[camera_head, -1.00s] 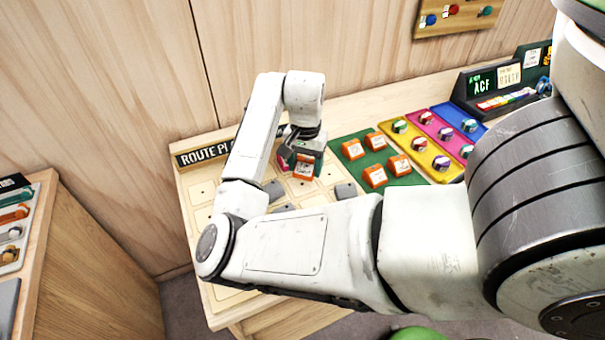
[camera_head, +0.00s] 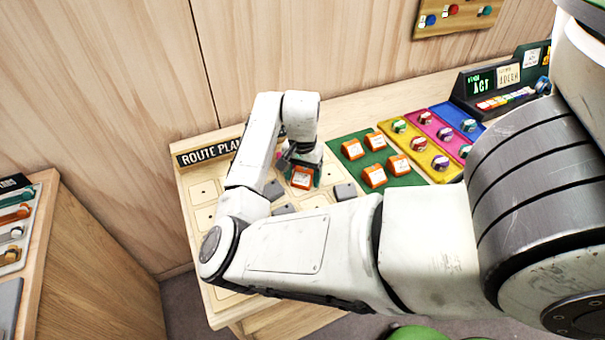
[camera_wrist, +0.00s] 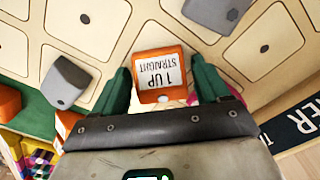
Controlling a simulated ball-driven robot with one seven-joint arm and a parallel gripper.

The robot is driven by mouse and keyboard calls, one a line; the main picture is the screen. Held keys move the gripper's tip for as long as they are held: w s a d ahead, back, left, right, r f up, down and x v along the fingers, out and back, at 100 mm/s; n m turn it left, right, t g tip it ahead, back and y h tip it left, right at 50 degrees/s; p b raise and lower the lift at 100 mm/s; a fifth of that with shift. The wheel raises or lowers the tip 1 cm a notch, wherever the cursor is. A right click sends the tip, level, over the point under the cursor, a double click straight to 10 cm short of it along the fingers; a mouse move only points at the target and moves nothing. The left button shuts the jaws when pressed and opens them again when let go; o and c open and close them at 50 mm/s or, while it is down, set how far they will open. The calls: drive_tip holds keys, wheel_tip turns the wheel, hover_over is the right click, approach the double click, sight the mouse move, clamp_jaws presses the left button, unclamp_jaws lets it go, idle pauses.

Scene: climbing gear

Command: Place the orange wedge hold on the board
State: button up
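An orange wedge hold (camera_wrist: 160,68) with a white label reading "1 UP STRAIGHT" sits between the two green fingers of my gripper (camera_wrist: 163,88) in the wrist view. In the head view the same orange wedge hold (camera_head: 301,178) is below my gripper (camera_head: 302,170), over the route board (camera_head: 203,190). I cannot tell whether it touches the board. In the wrist view the board's pale squares (camera_wrist: 85,18) with dark centre holes lie around it.
Grey wedges (camera_wrist: 66,82) stand on the board near the gripper. Several orange wedges (camera_head: 353,149) sit on a green mat (camera_head: 404,178) to the right. Coloured trays (camera_head: 437,157) with round holds lie beyond. Free squares lie at the board's left.

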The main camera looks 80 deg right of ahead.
sight(303, 176)
drive_tip(key=shift+o, duration=1)
wheel_tip(303, 176, up, 12)
drive_tip(key=shift+r, duration=0.15)
